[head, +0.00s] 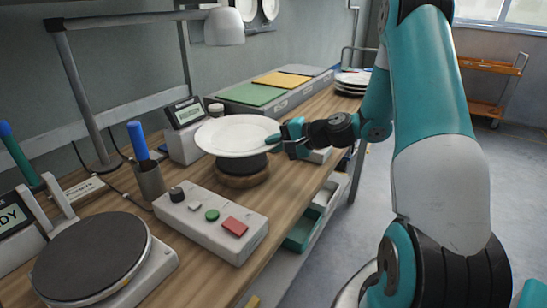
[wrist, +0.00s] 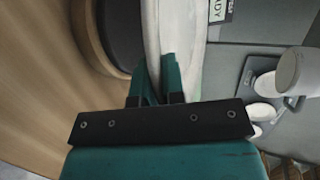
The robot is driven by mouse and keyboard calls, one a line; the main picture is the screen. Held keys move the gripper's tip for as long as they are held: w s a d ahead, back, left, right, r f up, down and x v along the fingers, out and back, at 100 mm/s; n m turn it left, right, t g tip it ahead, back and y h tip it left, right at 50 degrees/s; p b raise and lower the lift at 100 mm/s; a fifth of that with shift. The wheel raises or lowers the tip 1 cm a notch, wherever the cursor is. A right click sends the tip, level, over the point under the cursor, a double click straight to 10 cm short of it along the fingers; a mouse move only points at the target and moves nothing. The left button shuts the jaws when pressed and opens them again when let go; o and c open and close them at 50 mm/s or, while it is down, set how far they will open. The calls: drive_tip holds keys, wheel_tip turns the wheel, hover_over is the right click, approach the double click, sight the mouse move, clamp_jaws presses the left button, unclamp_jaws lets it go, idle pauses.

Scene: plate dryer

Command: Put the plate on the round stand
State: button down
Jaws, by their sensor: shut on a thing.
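The white plate (head: 238,134) lies flat and level over the round stand (head: 242,181), which has a wooden base and a black top. My gripper (head: 288,134) is shut on the plate's right rim. In the wrist view, my gripper (wrist: 160,82) has its fingers on either side of the edge of the plate (wrist: 178,30), and the black top of the stand (wrist: 124,30) is close beside the plate's underside. The plate hides most of the stand's top, so I cannot tell whether they touch.
A control box (head: 210,221) with buttons stands in front of the stand. A round black-topped device (head: 92,255) is front left, with a pen cup (head: 149,180) behind it. A small display (head: 185,113) stands behind the plate. Stacked plates (head: 353,79) are at the far end.

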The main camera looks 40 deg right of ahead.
drive_tip(key=shift+f, duration=2.05)
drive_tip(key=shift+f, duration=0.15)
drive_tip(key=c, duration=1.2)
unclamp_jaws()
